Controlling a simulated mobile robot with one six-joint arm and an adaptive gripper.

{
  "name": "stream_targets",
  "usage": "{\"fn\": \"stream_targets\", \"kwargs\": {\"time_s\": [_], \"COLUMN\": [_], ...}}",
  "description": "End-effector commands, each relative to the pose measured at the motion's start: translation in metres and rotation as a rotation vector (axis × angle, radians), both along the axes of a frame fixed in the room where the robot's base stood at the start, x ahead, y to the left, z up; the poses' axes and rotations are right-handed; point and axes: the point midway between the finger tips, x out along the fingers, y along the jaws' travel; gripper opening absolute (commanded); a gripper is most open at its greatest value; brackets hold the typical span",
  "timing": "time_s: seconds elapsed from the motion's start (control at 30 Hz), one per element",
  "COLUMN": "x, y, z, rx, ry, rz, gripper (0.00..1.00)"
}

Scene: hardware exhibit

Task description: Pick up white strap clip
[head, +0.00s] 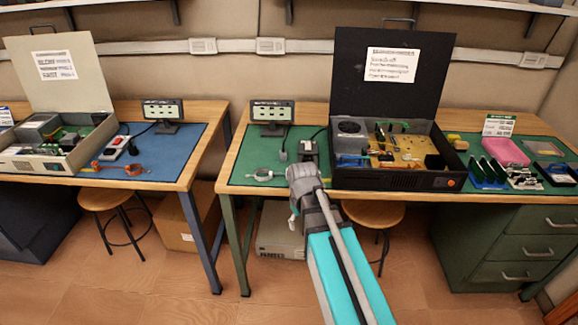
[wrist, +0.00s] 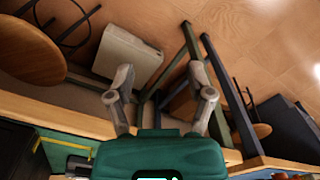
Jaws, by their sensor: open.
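A small white looped item, which looks like the white strap clip (head: 261,176), lies on the green mat (head: 240,160) near the front left of the right-hand desk. My gripper (head: 302,172) is at the front edge of that desk, to the right of the clip and apart from it. I cannot pick out the clip for certain in the wrist view.
An open black case (head: 395,180) stands right of my gripper. A small display (head: 271,112) stands behind the clip. Stools (head: 373,213) and a pale box (head: 279,235) are below the desk. The left desk holds an orange strap (head: 108,167).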

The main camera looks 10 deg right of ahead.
Motion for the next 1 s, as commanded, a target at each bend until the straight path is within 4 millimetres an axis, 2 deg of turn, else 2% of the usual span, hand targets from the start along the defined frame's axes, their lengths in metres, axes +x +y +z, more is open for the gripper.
{"fn": "stream_targets", "kwargs": {"time_s": [0.03,0.7,0.9,1.0], "x": [0.016,0.146,0.180,0.190], "y": [0.000,0.000,-0.001,-0.001], "z": [0.019,0.138,0.167,0.176], "rx": [0.000,0.000,0.000,0.000], "ry": [0.000,0.000,0.000,0.000], "rz": [0.044,0.703,0.877,0.938], "gripper": [0.69,0.69,0.69,0.69]}}
